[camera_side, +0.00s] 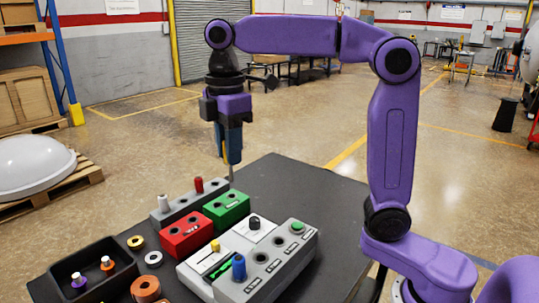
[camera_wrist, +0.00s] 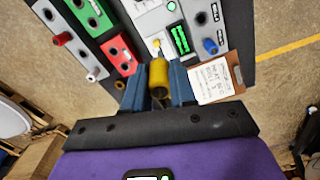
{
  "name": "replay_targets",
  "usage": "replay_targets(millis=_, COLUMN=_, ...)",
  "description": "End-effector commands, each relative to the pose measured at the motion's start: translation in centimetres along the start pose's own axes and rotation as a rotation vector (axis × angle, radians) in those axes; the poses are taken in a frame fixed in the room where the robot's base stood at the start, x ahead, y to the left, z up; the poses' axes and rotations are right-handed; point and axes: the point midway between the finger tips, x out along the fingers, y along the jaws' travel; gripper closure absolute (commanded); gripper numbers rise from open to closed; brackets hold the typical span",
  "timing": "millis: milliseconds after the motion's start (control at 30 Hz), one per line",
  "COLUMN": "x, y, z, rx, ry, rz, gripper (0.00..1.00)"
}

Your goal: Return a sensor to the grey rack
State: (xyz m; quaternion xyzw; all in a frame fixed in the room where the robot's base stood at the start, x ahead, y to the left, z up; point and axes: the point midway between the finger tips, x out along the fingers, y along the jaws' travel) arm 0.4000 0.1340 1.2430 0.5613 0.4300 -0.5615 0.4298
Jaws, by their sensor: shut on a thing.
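My gripper (camera_side: 232,160) is shut on a yellow cylindrical sensor (camera_wrist: 158,76), which sits between the blue fingers in the wrist view. In the side view the fingers mostly hide it, and a thin tip points down below them. It is held up in the air, behind and right of the grey rack (camera_side: 181,205). The rack holds a white sensor (camera_side: 163,203) and a red sensor (camera_side: 199,185), both upright. In the wrist view the rack (camera_wrist: 77,56) is at the left, with the red sensor (camera_wrist: 62,39) and white sensor (camera_wrist: 92,76) and dark open holes.
A red block (camera_side: 187,235) and a green block (camera_side: 226,207) adjoin the rack. A grey panel (camera_side: 265,268) with a blue plug stands in front. A black tray (camera_side: 60,272) and loose rings lie left. A clipboard (camera_wrist: 208,78) lies on the table. The table's right side is clear.

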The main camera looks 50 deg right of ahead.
Motion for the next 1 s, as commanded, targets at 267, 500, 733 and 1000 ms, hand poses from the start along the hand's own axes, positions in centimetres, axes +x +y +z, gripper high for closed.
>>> replay_targets(millis=267, x=2.7, y=9.3, z=-0.3, rx=0.128, ry=-0.002, rz=-0.003, gripper=1.00)
replay_targets(millis=500, x=6.2, y=17.0, z=1.8, rx=0.235, ry=-0.002, rz=-0.003, gripper=1.00)
replay_targets(millis=733, x=10.2, y=23.1, z=5.2, rx=0.328, ry=-0.001, rz=-0.003, gripper=1.00)
replay_targets(millis=1000, x=12.9, y=26.3, z=7.9, rx=0.384, ry=0.000, rz=-0.001, gripper=1.00)
